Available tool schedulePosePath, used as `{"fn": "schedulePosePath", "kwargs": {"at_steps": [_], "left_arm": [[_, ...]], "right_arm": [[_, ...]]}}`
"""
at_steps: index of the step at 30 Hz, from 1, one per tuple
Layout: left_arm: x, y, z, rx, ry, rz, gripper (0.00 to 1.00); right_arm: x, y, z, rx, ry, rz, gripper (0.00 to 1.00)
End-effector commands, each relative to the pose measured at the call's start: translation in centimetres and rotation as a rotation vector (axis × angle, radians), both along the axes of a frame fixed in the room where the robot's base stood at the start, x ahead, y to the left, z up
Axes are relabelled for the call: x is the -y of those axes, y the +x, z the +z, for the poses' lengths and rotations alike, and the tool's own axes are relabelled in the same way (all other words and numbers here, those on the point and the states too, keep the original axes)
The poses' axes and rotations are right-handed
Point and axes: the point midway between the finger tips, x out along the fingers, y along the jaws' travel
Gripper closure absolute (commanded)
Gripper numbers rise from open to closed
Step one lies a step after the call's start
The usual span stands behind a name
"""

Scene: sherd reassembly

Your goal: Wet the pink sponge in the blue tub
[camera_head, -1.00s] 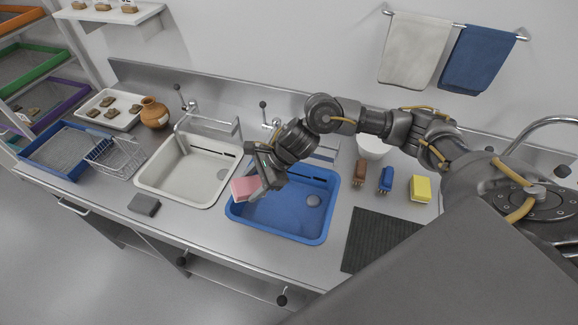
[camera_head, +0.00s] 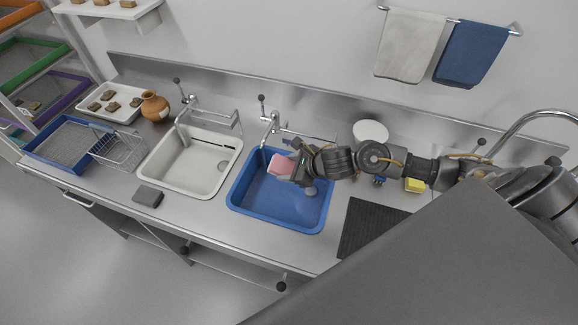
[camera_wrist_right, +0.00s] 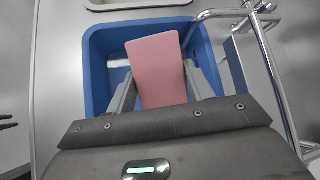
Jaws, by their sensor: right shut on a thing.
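The pink sponge (camera_head: 281,166) is held in my right gripper (camera_head: 288,170), over the blue tub (camera_head: 237,203). In the right wrist view the sponge (camera_wrist_right: 158,68) sits between the two fingers of my right gripper (camera_wrist_right: 162,85), with the tub's blue wall (camera_wrist_right: 96,80) around it. The sponge hides part of the tub's inside. I cannot tell how high the sponge is above the tub's bottom or whether there is water in it.
A white tub (camera_head: 205,190) stands left of the blue one, with a grey sponge (camera_head: 148,196) at its front. A tap (camera_head: 268,122) rises behind the blue tub. A dark ribbed mat (camera_head: 362,232) and a yellow sponge (camera_head: 414,185) lie to the right.

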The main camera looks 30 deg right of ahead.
Motion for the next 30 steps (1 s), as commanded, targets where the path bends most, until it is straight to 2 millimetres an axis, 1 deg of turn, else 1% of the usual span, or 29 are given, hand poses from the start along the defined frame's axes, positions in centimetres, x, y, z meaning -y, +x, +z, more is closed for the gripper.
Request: {"fn": "schedulePosePath", "kwargs": {"at_steps": [8,16,18,30], "left_arm": [[0.0,0.2,-1.6,0.003,-0.001,0.000,0.64],[0.0,0.1,-3.4,0.002,0.000,0.000,0.64],[0.0,0.1,-4.5,0.002,0.000,0.000,0.64],[0.0,-0.1,-8.7,-0.001,0.000,0.000,0.64]], "right_arm": [[0.0,-0.1,-2.3,-0.002,0.000,0.001,0.66],[-0.1,0.0,-5.2,-0.002,0.001,0.001,0.66],[0.0,0.0,-6.0,0.000,0.000,0.002,0.66],[0.0,0.0,-9.8,-0.001,0.000,0.002,0.66]]}}
